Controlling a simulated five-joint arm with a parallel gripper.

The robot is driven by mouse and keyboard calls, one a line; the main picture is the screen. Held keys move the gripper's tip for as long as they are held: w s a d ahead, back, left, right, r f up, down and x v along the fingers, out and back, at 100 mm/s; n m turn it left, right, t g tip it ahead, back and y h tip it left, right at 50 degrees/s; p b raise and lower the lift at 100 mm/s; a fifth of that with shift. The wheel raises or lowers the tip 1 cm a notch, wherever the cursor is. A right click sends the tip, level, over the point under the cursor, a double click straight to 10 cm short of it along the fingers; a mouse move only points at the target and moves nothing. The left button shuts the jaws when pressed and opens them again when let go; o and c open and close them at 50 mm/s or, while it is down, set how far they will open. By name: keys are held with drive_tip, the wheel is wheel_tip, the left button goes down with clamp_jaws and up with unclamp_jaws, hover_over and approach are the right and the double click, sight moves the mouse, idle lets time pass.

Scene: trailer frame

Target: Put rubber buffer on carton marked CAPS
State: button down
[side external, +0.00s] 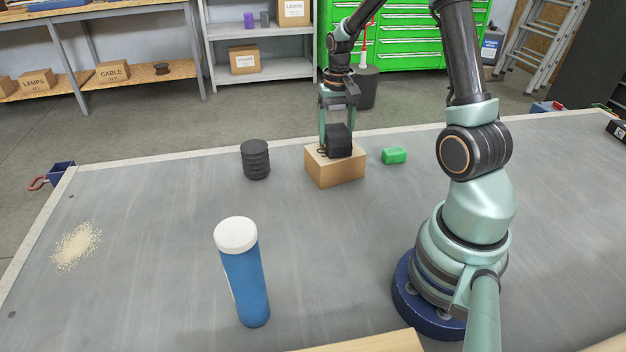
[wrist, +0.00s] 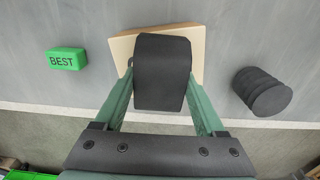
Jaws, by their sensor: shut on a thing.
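A black block, which I take to be the rubber buffer (side external: 339,141), is between the fingers of my gripper (side external: 336,146). It sits at the top of a tan carton (side external: 336,172); whether it rests on it or hangs just above, I cannot tell. In the wrist view the buffer (wrist: 162,72) is gripped between the two green fingers and covers much of the carton top (wrist: 122,46). No CAPS mark is readable on the carton faces in view.
A black ribbed cylinder (side external: 255,160) stands left of the carton, and a green block (side external: 394,156) lies right. The green block reads BEST in the wrist view (wrist: 67,59). A blue bottle with white cap (side external: 242,275) stands in front. Pale granules (side external: 76,246) lie left.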

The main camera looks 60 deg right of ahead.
sight(336, 129)
drive_tip(key=shift+f, duration=0.3)
unclamp_jaws()
wheel_tip(336, 129, up, 12)
drive_tip(key=f, duration=0.1)
drive_tip(key=s+a+r+n+t, duration=0.2)
drive_tip(key=s+a+n, duration=0.1)
drive_tip(key=a, duration=0.8)
drive_tip(key=s+a+r+n+t, duration=0.3)
drive_tip(key=a+n, duration=0.3)
drive_tip(key=a, duration=0.5)
drive_tip(key=shift+t, duration=0.3)
